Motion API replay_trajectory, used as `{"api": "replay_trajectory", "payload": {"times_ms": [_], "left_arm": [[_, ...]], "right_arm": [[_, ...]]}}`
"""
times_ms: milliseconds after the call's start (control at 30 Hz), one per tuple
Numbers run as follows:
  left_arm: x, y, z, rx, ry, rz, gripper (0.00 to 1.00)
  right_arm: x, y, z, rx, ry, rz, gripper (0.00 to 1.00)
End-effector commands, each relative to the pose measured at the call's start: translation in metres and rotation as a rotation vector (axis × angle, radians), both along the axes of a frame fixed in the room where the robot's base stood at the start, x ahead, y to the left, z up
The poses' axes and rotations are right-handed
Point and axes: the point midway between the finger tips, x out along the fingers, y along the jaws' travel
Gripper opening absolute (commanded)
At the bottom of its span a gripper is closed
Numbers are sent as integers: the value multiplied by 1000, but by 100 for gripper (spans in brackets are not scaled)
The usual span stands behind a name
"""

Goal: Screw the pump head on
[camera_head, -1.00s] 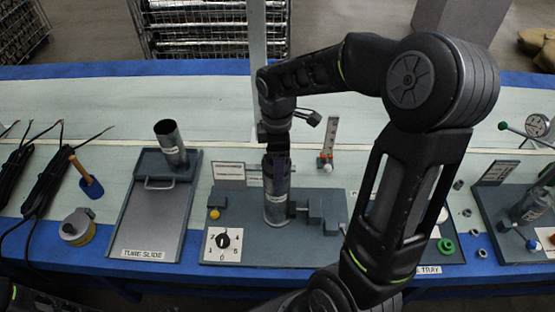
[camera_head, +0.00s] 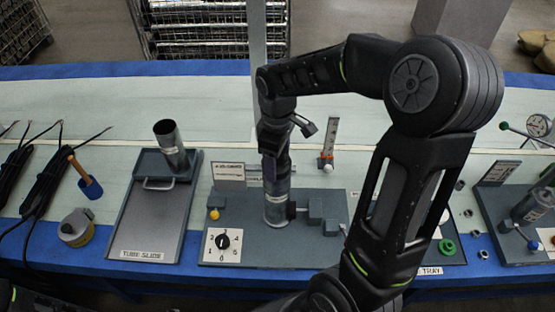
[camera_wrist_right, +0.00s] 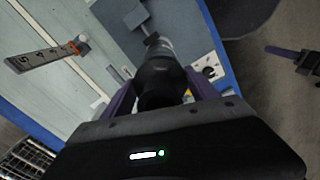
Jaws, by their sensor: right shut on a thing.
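A grey metal tube (camera_head: 278,208) stands upright in the fixture on the dark grey station plate (camera_head: 255,256). My right gripper (camera_head: 275,172) points down over the tube's top and hides the upper end in the head view. In the right wrist view, its purple fingers (camera_wrist_right: 158,88) are shut on the black pump head (camera_wrist_right: 160,78), in line with the metal tube (camera_wrist_right: 160,47) beyond it. I cannot see whether the threads are engaged. A black and purple part, seemingly my left gripper (camera_wrist_right: 292,57), shows at the right edge of the wrist view; its jaw state is unclear.
A tube slide (camera_head: 143,225) with another open metal tube (camera_head: 170,143) lies left of the station. A numbered dial (camera_head: 222,241) and a yellow knob (camera_head: 214,214) are beside the fixture. An upright scale (camera_head: 330,140) stands behind. A green ring (camera_head: 446,247) lies to the right.

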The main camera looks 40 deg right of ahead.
Motion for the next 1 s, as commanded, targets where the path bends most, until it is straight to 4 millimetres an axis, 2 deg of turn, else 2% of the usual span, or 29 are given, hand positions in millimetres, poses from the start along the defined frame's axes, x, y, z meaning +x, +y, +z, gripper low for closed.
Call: {"api": "replay_trajectory", "payload": {"times_ms": [133, 333, 567, 600, 733, 1000], "left_arm": [[0, 0, -1, 0, 0, 0, 36], [0, 0, -4, 0, 0, 0, 36], [0, 0, -4, 0, 0, 0, 36], [0, 0, -4, 0, 0, 0, 36], [0, 0, -4, 0, 0, 0, 36], [0, 0, -4, 0, 0, 0, 36]], "right_arm": [[1, 0, 1, -1, -4, -57, 19], [1, 0, 1, -2, -4, -270, 19], [1, 0, 1, -2, -4, -301, 19], [1, 0, 1, -2, -4, -300, 70], [1, 0, 1, -1, -3, -299, 79], [0, 1, 0, -1, -2, -298, 79]]}}
